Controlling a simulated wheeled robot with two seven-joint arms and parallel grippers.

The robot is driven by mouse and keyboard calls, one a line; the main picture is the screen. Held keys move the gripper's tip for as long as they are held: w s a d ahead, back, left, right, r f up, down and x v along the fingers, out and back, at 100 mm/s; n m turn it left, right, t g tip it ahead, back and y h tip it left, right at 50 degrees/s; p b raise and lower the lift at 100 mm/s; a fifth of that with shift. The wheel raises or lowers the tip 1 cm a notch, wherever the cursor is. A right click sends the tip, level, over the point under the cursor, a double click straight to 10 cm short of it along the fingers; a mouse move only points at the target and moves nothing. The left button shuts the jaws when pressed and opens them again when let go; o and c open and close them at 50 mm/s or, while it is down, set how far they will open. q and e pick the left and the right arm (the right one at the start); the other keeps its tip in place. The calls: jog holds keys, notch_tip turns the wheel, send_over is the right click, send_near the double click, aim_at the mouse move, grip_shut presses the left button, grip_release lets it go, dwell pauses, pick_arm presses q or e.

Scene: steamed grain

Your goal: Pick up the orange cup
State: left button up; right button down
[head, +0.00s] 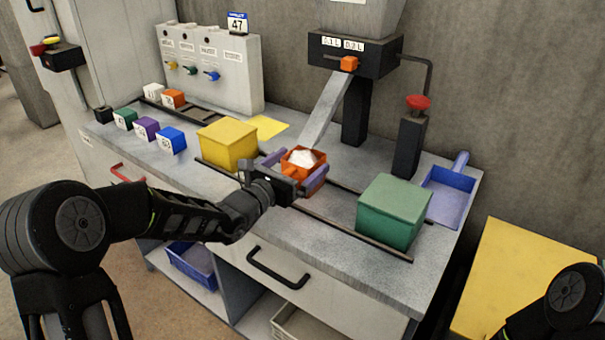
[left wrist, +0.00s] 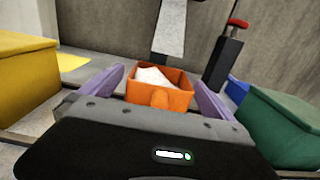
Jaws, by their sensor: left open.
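The orange cup (head: 313,183) is a square, open-topped container with white grain in it. It stands upright on the counter below the metal chute (head: 324,112). My left gripper (head: 295,170) is open, with its purple fingers on either side of the cup. In the left wrist view the cup (left wrist: 160,95) sits between the two fingers, its orange tab facing the camera. The left finger is close to the cup, but I cannot tell whether either finger touches it. My right gripper is out of view; only part of my right arm shows at the lower right.
A yellow box (head: 228,144) stands left of the cup and a green box (head: 393,211) right of it, along dark rails. A dispenser (head: 355,55) stands behind. A blue tray (head: 449,195) lies at the right. Several small coloured blocks line the counter's left.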

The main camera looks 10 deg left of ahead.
pick_arm(q)
jog(key=shift+c, duration=0.2)
jog(key=c, duration=2)
jog(key=shift+o, duration=0.2)
jog(key=shift+r, duration=0.35)
